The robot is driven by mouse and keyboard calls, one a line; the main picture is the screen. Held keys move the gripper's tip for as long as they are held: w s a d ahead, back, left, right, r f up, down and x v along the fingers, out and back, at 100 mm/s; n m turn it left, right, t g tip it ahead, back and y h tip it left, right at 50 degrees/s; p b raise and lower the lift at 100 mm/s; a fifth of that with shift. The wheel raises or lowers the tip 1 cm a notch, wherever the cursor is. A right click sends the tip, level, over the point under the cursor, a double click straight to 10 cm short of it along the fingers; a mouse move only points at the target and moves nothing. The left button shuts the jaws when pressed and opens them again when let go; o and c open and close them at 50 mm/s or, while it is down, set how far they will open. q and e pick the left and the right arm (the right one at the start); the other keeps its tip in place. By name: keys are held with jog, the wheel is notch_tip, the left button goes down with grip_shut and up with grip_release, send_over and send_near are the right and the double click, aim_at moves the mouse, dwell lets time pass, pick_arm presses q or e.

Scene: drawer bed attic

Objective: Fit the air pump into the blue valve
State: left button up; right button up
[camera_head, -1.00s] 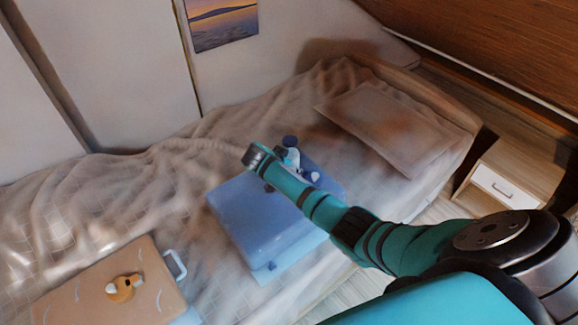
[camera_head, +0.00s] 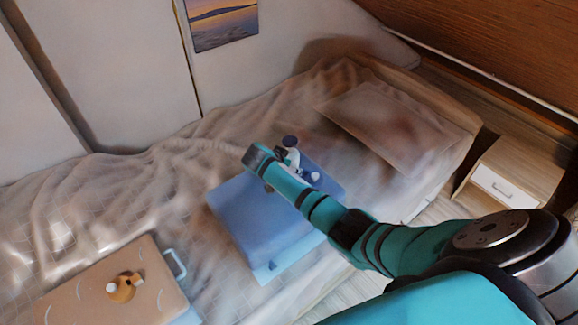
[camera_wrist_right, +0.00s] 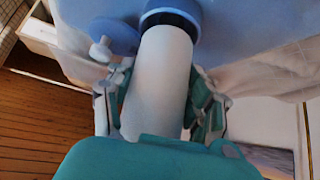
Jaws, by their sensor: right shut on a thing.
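My right gripper (camera_wrist_right: 160,92) is shut on the white cylinder of the air pump (camera_wrist_right: 158,72), with a finger on each side. The pump's far end has a dark band and a blue collar close to the blue surface. In the head view the pump (camera_head: 291,158) shows white with a dark blue round end, beyond my forearm. A round blue fitting with a pale knob (camera_wrist_right: 101,48), perhaps part of the blue valve, is left of the pump in the wrist view. I cannot tell whether the pump's tip is inside the valve. My left gripper is out of view.
The blue case (camera_head: 250,225) lies on the rumpled bed (camera_head: 110,195), under my right forearm. A tan case (camera_head: 75,300) with an orange-and-white item (camera_head: 124,287) lies at lower left. A pillow (camera_head: 385,125) is at the back right, and a nightstand (camera_head: 503,185) stands beyond.

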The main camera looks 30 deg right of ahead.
jog(key=shift+f+b, duration=1.2)
jog(key=shift+f, duration=0.35)
jog(key=o, duration=1.5)
jog(key=shift+c, duration=0.2)
jog(key=shift+r, duration=0.1)
jog(key=v, duration=1.2)
